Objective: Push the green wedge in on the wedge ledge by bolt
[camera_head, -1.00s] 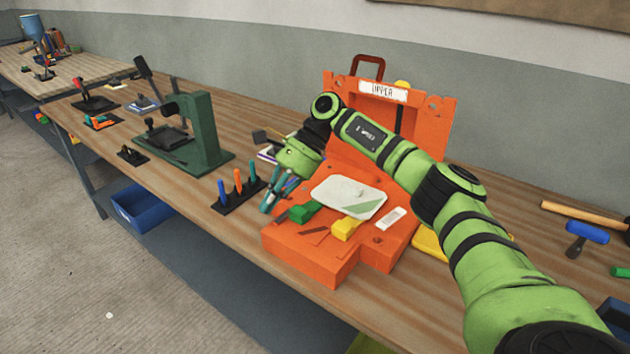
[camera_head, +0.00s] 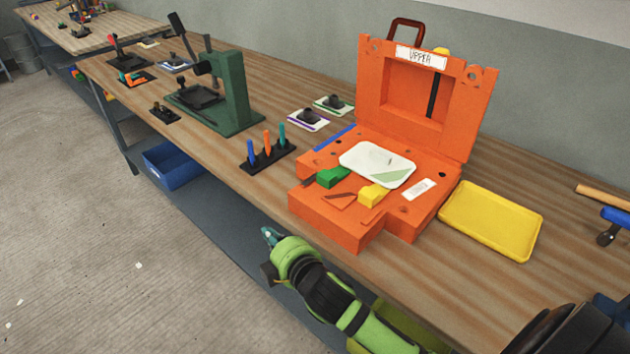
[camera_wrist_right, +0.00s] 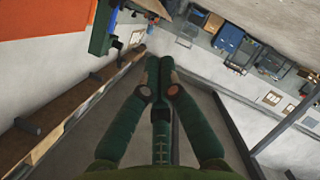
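The green wedge (camera_head: 333,176) sits on the orange lower mould (camera_head: 325,215), at the left corner of a pale tray-like part (camera_head: 365,155). A yellow wedge (camera_head: 373,195) sits at that part's front edge. Thin dark red-brown strips lie near both wedges. I cannot make out which feature is the ledge or its bolt. My right gripper (camera_head: 268,238) is in front of the bench edge, left of and below the mould, apart from both wedges. In the right wrist view its fingers (camera_wrist_right: 159,65) are together with nothing seen between them. My left gripper is not in view.
The orange upper mould (camera_head: 458,115) stands upright behind. A yellow tray (camera_head: 490,222) lies to the right, a tool holder (camera_head: 268,155) and a green press (camera_head: 235,95) to the left. A blue bin (camera_head: 172,168) is below the bench edge.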

